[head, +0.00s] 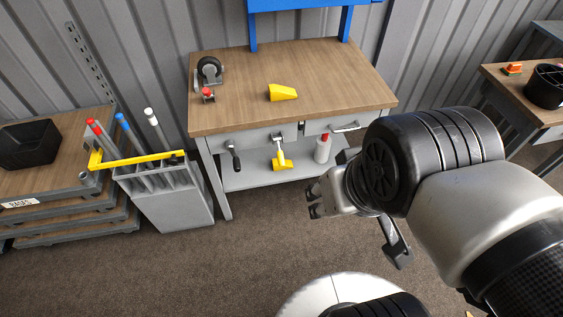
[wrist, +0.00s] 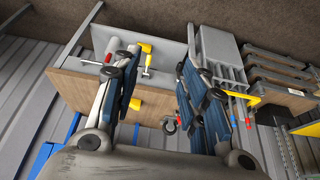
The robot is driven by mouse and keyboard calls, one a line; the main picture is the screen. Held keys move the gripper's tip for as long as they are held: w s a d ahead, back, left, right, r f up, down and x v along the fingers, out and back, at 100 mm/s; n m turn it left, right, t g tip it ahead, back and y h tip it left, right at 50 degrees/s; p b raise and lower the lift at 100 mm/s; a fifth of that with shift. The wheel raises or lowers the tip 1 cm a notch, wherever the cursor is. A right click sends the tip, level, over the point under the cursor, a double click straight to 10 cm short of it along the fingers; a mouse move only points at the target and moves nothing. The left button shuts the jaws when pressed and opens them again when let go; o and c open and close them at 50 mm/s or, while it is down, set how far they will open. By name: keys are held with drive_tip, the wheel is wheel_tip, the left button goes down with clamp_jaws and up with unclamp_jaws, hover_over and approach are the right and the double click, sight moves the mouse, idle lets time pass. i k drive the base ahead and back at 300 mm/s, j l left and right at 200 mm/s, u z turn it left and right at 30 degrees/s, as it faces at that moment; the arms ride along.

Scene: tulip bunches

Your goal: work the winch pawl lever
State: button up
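I cannot tell for sure which of these is the winch pawl lever. My gripper (head: 314,199) is open and empty in front of the bench, to the right of both fittings and apart from them. In the wrist view its two fingers (wrist: 157,62) are spread, and one may hide the black-gripped handle.
The wooden benchtop (head: 235,105) carries a caster wheel (head: 208,72) and a yellow wedge (head: 282,92). A red-capped bottle (head: 322,150) stands on the lower shelf. A grey bin (head: 172,205) with coloured tubes stands left of the bench. The carpet before the bench is clear.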

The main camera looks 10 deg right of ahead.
sight(280, 156)
drive_tip(key=i+l, duration=0.75)
drive_tip(key=l, duration=0.2)
drive_tip(key=j+u, duration=0.05)
